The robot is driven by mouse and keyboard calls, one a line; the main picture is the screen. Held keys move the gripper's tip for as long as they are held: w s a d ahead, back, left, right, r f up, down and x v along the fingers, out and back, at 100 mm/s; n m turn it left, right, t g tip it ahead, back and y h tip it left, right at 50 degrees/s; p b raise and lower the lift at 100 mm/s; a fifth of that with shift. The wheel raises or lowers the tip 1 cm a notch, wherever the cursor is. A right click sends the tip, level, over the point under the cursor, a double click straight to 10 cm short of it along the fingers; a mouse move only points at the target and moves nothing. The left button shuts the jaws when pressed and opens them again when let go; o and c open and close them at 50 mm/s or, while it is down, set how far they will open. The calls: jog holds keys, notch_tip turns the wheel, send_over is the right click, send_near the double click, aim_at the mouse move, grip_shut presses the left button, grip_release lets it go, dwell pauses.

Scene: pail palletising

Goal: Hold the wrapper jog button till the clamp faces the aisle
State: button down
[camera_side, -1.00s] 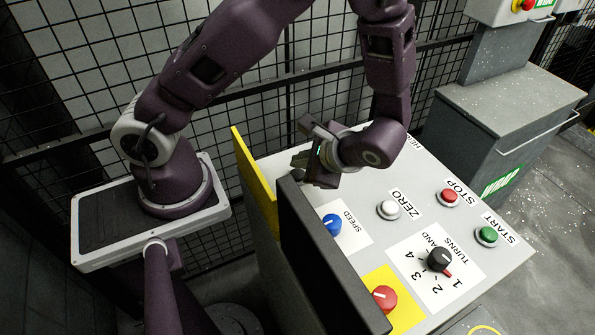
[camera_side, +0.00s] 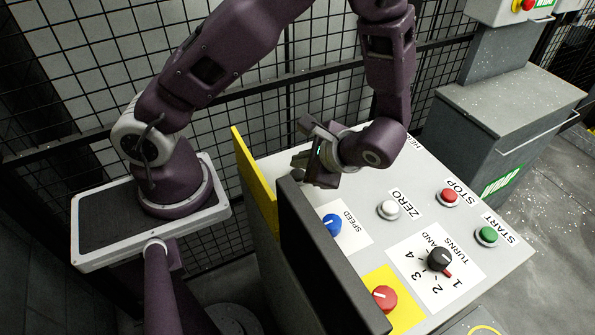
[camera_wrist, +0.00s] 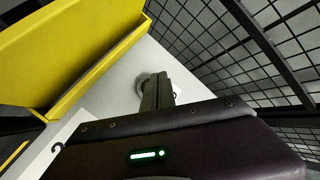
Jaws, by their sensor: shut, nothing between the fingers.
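My gripper (camera_side: 300,164) is shut and empty, low over the far left part of the light grey control panel (camera_side: 430,205), behind the dark upright screen. The fingers cover most of that rim, so I cannot tell whether a button there is pressed in. In the side view a small dark round part (camera_side: 297,175) shows just below the fingers. No jog label is readable. I cannot make out the clamp or the wrapper in either view.
A yellow plate (camera_side: 254,180) and the dark screen (camera_side: 325,255) stand close on the left. Speed (camera_side: 332,224), zero (camera_side: 388,210), stop (camera_side: 449,197), start (camera_side: 487,236), a turns dial (camera_side: 439,259) and a red knob (camera_side: 384,298) spread rightward. Mesh fencing (camera_side: 285,95) runs behind.

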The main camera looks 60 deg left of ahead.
aim_at(300, 175)
jog(key=shift+f, duration=0.1)
jog(key=shift+f, duration=0.3)
jog(key=shift+f, duration=0.5)
dwell(0.5)
jog(key=shift+r, duration=0.1)
dwell(3.8)
jog(key=shift+r, duration=0.85)
jog(key=shift+r, duration=2.5)
